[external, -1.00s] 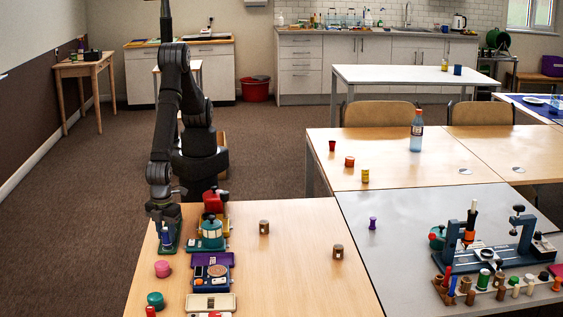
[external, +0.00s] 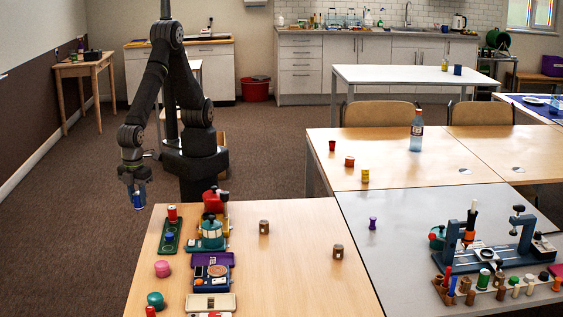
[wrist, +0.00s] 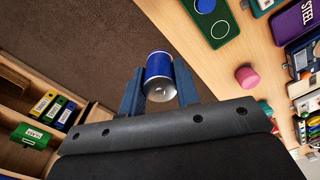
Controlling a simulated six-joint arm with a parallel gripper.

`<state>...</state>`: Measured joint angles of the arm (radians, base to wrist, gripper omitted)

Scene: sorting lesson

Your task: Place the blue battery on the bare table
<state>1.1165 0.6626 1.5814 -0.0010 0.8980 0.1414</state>
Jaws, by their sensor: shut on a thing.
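The blue battery (external: 138,200), a small blue cylinder with silver ends, is between my gripper's (external: 136,193) fingers. In the wrist view the battery (wrist: 158,70) sits between the two blue fingers of my gripper (wrist: 158,84), its silver end toward the camera. My gripper is shut on it and holds it in the air, left of the near wooden table (external: 290,240), with carpet behind it.
A green board (external: 163,248) with a red cylinder (external: 172,213) and a blue spot lies near the table's left edge. A pink cylinder (external: 162,268) and teal jar (external: 155,300) stand in front. Several devices form a row to their right. The wrist view shows shelves (wrist: 30,90) with binders.

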